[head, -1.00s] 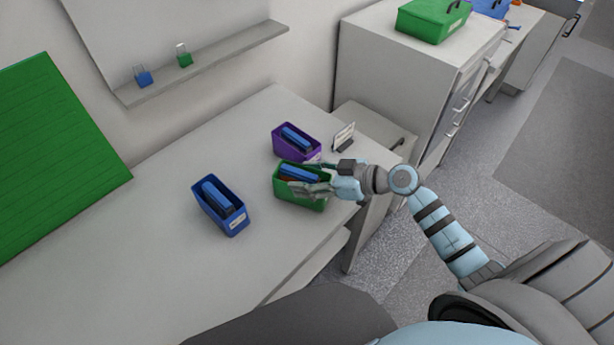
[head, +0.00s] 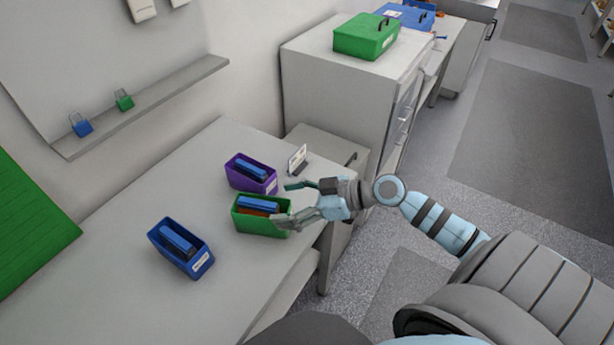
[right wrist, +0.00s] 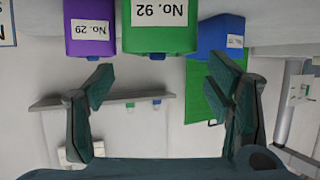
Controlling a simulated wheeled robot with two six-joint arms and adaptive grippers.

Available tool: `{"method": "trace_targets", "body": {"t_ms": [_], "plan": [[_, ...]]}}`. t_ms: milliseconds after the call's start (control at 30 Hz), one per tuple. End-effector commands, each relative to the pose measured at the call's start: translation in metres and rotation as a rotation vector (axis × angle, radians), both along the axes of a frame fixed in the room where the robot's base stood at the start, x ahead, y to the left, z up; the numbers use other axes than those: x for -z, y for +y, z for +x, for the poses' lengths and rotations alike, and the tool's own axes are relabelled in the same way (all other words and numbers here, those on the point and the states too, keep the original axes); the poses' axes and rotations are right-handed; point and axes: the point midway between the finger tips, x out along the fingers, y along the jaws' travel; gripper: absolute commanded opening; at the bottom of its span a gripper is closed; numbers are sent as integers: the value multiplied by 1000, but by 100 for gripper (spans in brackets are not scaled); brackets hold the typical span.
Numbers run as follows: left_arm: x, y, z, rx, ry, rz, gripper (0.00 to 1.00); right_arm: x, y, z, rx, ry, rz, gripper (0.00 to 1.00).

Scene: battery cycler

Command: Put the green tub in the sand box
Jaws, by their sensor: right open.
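The green tub (head: 258,226) stands upright on the grey table, with blue and orange-brown items in it. In the right wrist view the green tub (right wrist: 160,38) shows upside down with the label No. 92. My right gripper (head: 287,203) is open and empty, at the tub's right end, one finger overlapping the tub's corner in the picture. In the right wrist view the open fingers (right wrist: 163,72) lie on either side of the tub's image. I cannot tell whether they touch it. No sand box can be made out for certain. My left gripper is not in view.
A purple tub (head: 250,174) stands just behind the green one, and a blue tub (head: 182,249) stands to the left. A small card stand (head: 298,160) is near the table's back right. A green case (head: 366,37) sits on the cabinet. The table's left part is clear.

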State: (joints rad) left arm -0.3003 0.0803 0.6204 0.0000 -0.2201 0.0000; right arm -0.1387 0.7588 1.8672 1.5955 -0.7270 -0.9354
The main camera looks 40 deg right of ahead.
Motion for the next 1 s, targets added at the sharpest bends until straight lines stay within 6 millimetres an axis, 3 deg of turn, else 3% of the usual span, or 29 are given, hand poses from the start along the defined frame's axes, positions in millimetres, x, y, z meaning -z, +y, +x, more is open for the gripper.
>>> {"method": "trace_targets", "body": {"t_ms": [133,300,767,867,967,1000], "plan": [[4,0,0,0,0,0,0,-10,-22,-24,-4,7,-10,73],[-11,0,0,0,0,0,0,-24,-35,-39,-7,3,-1,73],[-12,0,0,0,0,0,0,-17,-47,-41,22,8,-8,73],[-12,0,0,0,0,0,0,22,-81,-35,146,53,-53,73],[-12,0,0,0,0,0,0,106,-139,-47,378,176,-135,73],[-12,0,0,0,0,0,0,150,-160,-65,481,251,-173,73]]}}
